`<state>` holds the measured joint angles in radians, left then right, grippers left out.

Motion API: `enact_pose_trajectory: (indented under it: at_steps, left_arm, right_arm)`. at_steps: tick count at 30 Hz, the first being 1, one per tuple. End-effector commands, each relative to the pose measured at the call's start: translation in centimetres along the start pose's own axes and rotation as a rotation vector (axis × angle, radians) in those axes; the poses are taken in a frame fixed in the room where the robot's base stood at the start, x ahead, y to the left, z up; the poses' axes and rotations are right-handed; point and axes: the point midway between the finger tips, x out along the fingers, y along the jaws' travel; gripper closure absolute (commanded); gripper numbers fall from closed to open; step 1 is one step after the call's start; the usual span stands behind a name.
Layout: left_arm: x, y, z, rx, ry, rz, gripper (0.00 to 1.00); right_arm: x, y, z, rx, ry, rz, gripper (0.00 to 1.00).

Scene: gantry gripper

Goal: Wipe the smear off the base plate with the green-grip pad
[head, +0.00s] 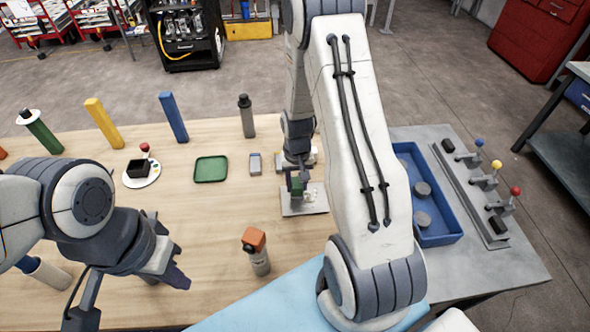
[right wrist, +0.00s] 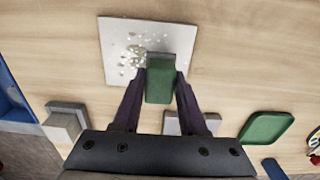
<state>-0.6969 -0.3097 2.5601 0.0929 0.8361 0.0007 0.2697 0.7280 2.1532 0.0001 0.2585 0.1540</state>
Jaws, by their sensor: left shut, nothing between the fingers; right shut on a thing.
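The pale base plate (head: 291,209) lies on the wooden table; it also shows in the right wrist view (right wrist: 114,36). The smear (right wrist: 131,57) is a scatter of pale greenish and whitish spots on the plate. My right gripper (right wrist: 161,80) is shut on the green-grip pad (right wrist: 159,84); in the head view the pad (head: 296,184) is over the plate. In the wrist view the pad's grey end overlaps the plate's edge beside the smear and may cover part of it. I cannot tell whether the pad touches the plate. My left gripper (head: 178,274) is shut and empty at the front left.
An orange-topped bottle (head: 257,255) stands in front of the plate. A green tray (head: 211,169) and a small grey block (head: 255,163) lie to its left. A blue bin (head: 440,239) with grey discs is on the right, beside a lever panel (head: 470,198).

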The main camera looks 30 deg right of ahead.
Motion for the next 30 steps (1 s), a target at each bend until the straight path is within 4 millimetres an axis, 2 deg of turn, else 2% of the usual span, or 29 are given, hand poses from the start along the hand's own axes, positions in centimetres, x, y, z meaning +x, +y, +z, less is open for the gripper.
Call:
enact_pose_trajectory:
  at_steps: [1,17,30]
  left_arm:
    - [-0.8,0.1,-0.1,0.000,0.001,0.000,1.00]
    - [-4.7,0.3,-0.3,-0.002,0.001,0.000,1.00]
    - [-4.8,0.3,-0.3,-0.002,0.000,0.000,1.00]
  right_arm:
    - [-0.8,0.1,0.1,0.001,-0.003,0.000,1.00]
    - [-5.5,-0.4,0.0,-0.006,-0.001,0.000,1.00]
    - [-5.7,-0.5,0.0,-0.008,-0.002,0.000,1.00]
